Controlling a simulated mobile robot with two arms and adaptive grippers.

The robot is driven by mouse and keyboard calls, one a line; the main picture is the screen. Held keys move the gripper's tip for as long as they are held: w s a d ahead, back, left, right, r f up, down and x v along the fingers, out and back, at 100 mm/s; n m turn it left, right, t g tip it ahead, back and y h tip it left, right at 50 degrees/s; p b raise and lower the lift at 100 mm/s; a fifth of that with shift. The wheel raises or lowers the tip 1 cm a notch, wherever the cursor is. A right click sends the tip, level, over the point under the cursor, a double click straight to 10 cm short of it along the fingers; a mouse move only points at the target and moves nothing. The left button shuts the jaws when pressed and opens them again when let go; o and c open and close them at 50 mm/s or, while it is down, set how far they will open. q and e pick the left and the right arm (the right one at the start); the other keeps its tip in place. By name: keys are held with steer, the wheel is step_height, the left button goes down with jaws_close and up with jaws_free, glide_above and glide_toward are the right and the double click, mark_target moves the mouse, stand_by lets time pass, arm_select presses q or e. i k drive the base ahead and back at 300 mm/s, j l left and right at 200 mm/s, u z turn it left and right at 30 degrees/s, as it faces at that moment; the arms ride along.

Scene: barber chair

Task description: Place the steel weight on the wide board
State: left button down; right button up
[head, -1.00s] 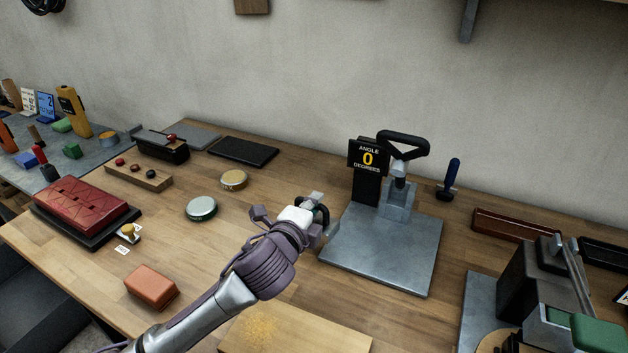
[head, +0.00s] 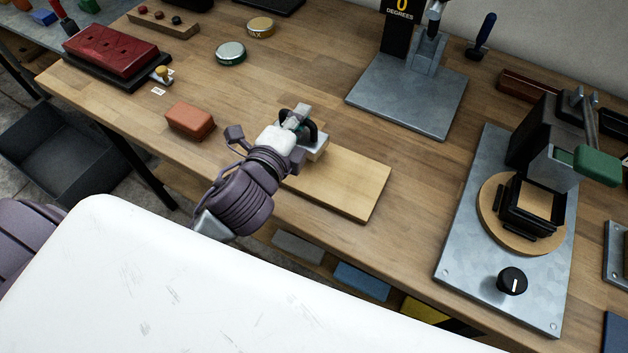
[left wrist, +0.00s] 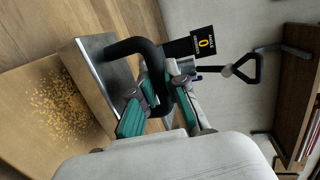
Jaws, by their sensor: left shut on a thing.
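The steel weight (head: 317,150) is a grey block with a black arched handle. It also shows in the left wrist view (left wrist: 97,88). My left gripper (head: 302,127) is shut on its handle, and partly hides the weight in the head view. The wide board (head: 350,187) is a flat pale wooden board near the table's front edge. In the left wrist view the board (left wrist: 35,125) carries a patch of yellowish specks. The weight is at the board's back-left part; I cannot tell whether it touches the board. My right gripper is out of view.
A reddish-brown block (head: 190,121) lies left of my left gripper. A steel plate with an angle stand (head: 410,97) is behind the board. A metal base with a round turntable (head: 478,225) stands to the right. Bare tabletop (head: 412,165) lies between.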

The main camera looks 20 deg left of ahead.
mark_target(364, 187)
steer(key=k+z, duration=0.2)
steer(key=k, duration=0.3)
steer(key=k+l+z, duration=0.15)
steer(key=k, duration=0.35)
steer(key=j+z, duration=0.2)
steer(key=z, duration=0.15)
steer(key=i+j+z, duration=0.1)
steer(key=z, duration=0.3)
steer(key=j+z, duration=0.35)
steer(key=k+j, duration=0.1)
steer(key=j, duration=0.7)
steer(key=k+j, duration=0.1)
steer(key=j, duration=0.75)
steer(key=k+j, duration=0.1)
steer(key=j, duration=0.7)
steer(key=i+l, duration=0.35)
steer(key=l, duration=0.1)
